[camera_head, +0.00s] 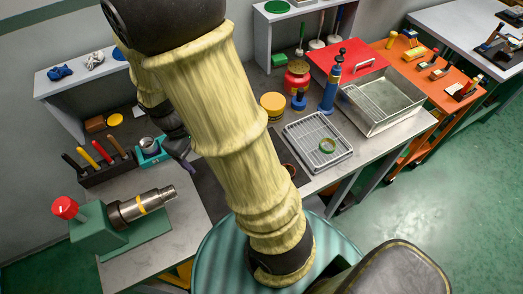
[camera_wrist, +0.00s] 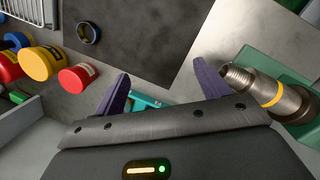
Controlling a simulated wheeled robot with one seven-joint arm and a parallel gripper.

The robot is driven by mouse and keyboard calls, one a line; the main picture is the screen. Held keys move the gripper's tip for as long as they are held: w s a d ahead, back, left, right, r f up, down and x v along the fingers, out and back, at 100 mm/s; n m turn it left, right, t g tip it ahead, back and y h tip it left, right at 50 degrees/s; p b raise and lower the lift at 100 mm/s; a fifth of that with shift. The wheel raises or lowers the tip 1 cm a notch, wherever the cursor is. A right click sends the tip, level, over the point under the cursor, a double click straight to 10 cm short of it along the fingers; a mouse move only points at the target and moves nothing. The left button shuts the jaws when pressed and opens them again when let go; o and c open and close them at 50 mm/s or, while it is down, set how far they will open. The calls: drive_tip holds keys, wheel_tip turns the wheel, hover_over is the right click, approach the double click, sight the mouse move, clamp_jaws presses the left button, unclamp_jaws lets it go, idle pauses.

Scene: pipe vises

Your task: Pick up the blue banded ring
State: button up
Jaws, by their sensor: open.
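The blue banded ring (camera_wrist: 81,37) shows in the wrist view as a dark ring with a blue band. It lies on a dark mat (camera_wrist: 135,30), up and left of my fingers and apart from them. My gripper (camera_wrist: 160,82) has two purple fingers spread apart with nothing held between them. In the head view my gripper (camera_head: 184,158) is mostly hidden by my arm, over the bench near a teal holder (camera_head: 151,152). A brownish round rim (camera_head: 289,169) shows beside my arm there; I cannot tell whether it is the same ring.
A green vise (camera_head: 120,238) holds a yellow-banded pipe (camera_head: 143,204). A rack of handled tools (camera_head: 100,168) stands behind it. A yellow jar (camera_head: 272,104) and blue bottle (camera_head: 330,88) stand behind.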

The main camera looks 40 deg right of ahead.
drive_tip(key=w+d+f+n+g+h+b, duration=0.1)
drive_tip(key=w+d+f+n+h, duration=0.1)
drive_tip(key=f+h, duration=0.1)
drive_tip(key=w+d+f+n+g+h+b, duration=0.1)
drive_tip(key=w+f+n+g+h+b, duration=0.1)
drive_tip(key=f+n+h, duration=0.1)
drive_tip(key=w+d+f+n+g+h+b, duration=0.2)
drive_tip(key=w+f+h, duration=0.1)
drive_tip(key=f, duration=0.1)
drive_tip(key=shift+w+d+n, duration=0.1)
drive_tip(key=shift+d+n, duration=0.2)
drive_tip(key=shift+n, duration=0.1)
drive_tip(key=shift+w+d+h+b, duration=0.1)
drive_tip(key=shift+w+h+b, duration=0.25)
drive_tip(key=shift+h, duration=0.25)
drive_tip(key=shift+r+n, duration=0.1)
drive_tip(key=shift+n, duration=0.2)
drive_tip(key=shift+d, duration=0.1)
drive_tip(key=shift+s+d, duration=0.25)
drive_tip(key=p+x, duration=0.2)
drive_tip(key=x, duration=0.9)
drive_tip(key=shift+d+f, duration=0.15)
drive_tip(key=shift+f, duration=0.15)
drive_tip(key=shift+s, duration=0.1)
